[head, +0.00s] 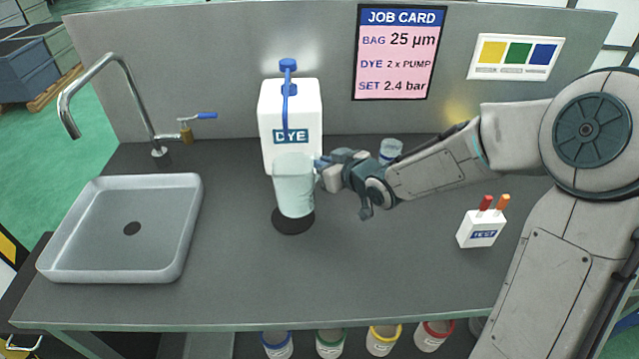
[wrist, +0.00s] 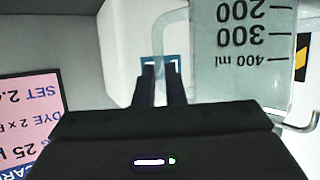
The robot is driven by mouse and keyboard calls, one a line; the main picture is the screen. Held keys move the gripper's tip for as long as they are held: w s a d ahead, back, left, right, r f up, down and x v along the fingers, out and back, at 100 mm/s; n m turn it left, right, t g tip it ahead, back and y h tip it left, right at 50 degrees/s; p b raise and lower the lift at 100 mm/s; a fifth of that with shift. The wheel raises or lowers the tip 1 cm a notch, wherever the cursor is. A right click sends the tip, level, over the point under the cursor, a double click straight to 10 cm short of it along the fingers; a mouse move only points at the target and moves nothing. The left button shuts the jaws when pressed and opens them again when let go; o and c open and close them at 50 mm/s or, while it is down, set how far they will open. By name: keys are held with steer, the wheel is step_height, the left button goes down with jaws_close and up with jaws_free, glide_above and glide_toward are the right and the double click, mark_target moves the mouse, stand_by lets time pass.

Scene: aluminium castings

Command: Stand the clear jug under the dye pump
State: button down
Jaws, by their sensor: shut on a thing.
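The clear jug (head: 293,185) is upright in front of the white DYE container (head: 305,105), below the blue dye pump (head: 288,88) on its top. A round black disc (head: 293,226) lies on the worktop under the jug. I cannot tell whether the jug's base touches it or is just above it. My gripper (head: 322,173) comes from the right and is shut on the jug's handle. In the wrist view the fingers (wrist: 160,85) close on the handle (wrist: 166,38), and the jug wall (wrist: 240,60) shows its millilitre marks upside down.
A grey sink tray (head: 118,265) and tap (head: 110,65) are at left. A clear vessel (head: 391,149) stands behind my arm. A white TEST block (head: 482,228) with two sticks is at right. The front middle worktop is clear. Several coloured-rim tubs (head: 330,343) sit below its edge.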

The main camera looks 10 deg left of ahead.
steer(key=shift+w+a+f+b, duration=0.15)
steer(key=shift+a+f, duration=0.15)
steer(key=shift+f, duration=0.9)
steer(key=shift+s+a+f+b, duration=0.15)
steer(key=shift+a+f, duration=0.1)
steer(key=shift+f, duration=0.9)
steer(key=shift+w+f, duration=0.1)
steer(key=c, duration=1.5)
jaws_free()
